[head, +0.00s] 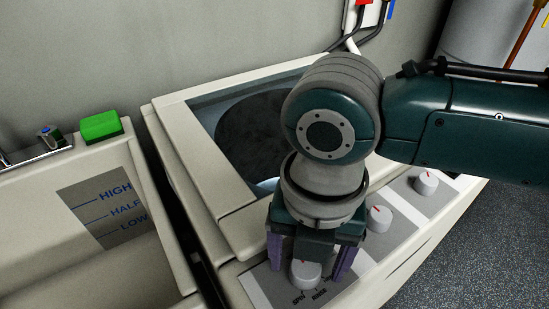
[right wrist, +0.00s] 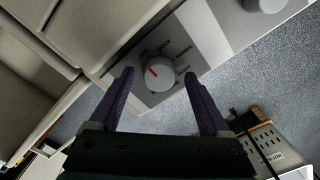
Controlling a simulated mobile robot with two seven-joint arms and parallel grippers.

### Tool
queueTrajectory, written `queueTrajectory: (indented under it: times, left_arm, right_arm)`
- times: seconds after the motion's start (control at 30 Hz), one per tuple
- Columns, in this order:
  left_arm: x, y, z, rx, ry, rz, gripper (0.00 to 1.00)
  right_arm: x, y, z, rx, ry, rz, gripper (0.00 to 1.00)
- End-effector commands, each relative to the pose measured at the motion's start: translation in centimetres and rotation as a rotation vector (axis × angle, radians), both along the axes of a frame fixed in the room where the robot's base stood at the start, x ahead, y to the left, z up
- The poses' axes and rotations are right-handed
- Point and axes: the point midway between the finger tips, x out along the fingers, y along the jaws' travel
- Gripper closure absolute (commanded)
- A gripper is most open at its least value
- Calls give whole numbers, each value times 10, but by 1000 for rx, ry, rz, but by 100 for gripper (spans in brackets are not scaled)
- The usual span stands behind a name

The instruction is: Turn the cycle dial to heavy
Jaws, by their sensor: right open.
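The dial at my right gripper is a white round knob (head: 305,273) at the near left end of the washer's control panel (head: 262,284). In the head view, labels reading SPIN and RINSE show beside it. My right gripper (head: 309,266) points down over this dial, open, with one purple finger on each side. I see no clear contact, and cannot tell how far down the fingers reach. My left gripper is out of view.
Two more white knobs, a middle one (head: 379,219) and a far one (head: 425,182), stand along the panel. The washer's open tub (head: 245,130) lies behind. A sink (head: 158,262) with level marks and a green block (head: 101,126) are at left. Open floor (head: 450,262) lies right.

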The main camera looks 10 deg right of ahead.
Motion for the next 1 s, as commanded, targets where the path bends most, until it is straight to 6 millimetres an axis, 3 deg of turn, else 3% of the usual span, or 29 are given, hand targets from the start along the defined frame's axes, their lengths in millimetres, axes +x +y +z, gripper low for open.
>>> queueTrajectory:
  times: [0.23,0.9,1.0]
  left_arm:
    - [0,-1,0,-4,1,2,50]
    - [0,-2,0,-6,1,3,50]
    - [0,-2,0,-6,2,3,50]
  right_arm:
    - [0,0,-1,1,0,1,21]
    - [0,0,0,0,0,0,97]
    - [0,0,0,0,0,0,100]
